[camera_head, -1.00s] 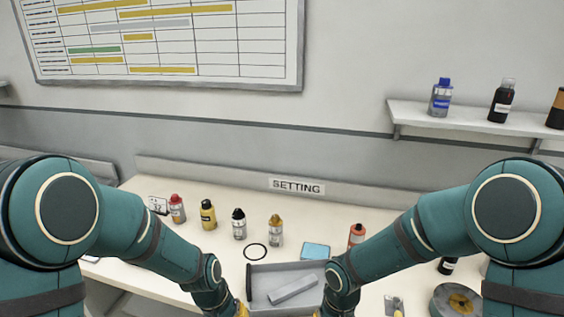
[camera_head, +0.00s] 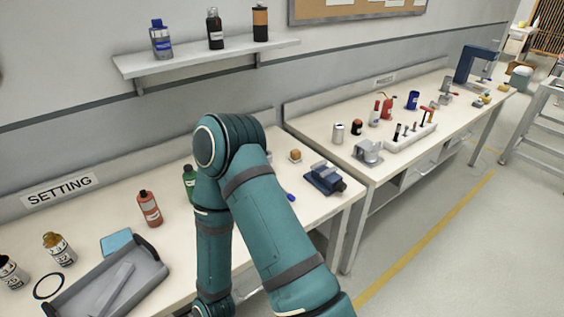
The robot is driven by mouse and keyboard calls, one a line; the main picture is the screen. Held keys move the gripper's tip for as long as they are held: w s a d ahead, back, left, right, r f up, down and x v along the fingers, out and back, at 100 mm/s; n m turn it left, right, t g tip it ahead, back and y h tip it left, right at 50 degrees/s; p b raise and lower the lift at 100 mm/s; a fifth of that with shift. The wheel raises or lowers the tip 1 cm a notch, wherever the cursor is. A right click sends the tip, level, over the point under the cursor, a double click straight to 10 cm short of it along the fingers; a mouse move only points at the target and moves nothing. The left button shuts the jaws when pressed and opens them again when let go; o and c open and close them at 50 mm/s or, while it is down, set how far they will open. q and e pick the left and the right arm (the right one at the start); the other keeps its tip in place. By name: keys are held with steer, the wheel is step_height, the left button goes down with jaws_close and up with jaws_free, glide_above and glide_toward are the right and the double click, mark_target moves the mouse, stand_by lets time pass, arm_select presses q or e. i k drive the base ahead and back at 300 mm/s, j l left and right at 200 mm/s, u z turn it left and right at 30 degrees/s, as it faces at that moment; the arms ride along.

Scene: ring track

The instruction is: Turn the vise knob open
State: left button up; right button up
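A small dark blue and grey device that looks like a vise (camera_head: 325,179) sits near the right end of the SETTING table (camera_head: 321,207). A dark part sticks out at its right end; I cannot tell whether that is the knob. My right arm stands bent in the middle of the view, left of the vise and apart from it in the picture. Its forearm runs down past the bottom edge, so the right gripper is out of view. My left arm and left gripper are also out of view.
A grey tray (camera_head: 150,263) and an orange-red bottle (camera_head: 149,208) are on the left part of the table. A blue-handled tool (camera_head: 290,197) lies left of the vise. A second bench (camera_head: 345,165) stands beyond a narrow gap. Open floor (camera_head: 440,220) lies to the right.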

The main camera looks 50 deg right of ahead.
mark_target(341, 186)
steer(key=z, duration=2)
steer(key=u, duration=0.75)
steer(key=l+u, duration=0.35)
steer(key=i+l+u, duration=0.15)
steer(key=u, duration=0.2)
steer(key=l+u, duration=0.6)
steer(key=l, duration=0.15)
steer(key=k+l+u, duration=0.1)
steer(key=l+u, duration=0.2)
steer(key=k+l+u, duration=0.1)
steer(key=l, duration=0.25)
steer(key=k+l+u, duration=0.1)
steer(key=l, duration=0.25)
steer(key=k+l+u, duration=0.1)
steer(key=l, duration=0.25)
steer(key=k+l, duration=0.1)
steer(key=l, duration=0.2)
steer(key=k+l, duration=0.15)
steer(key=l, duration=0.15)
steer(key=k+l, duration=0.1)
steer(key=l, duration=0.2)
steer(key=u, duration=0.05)
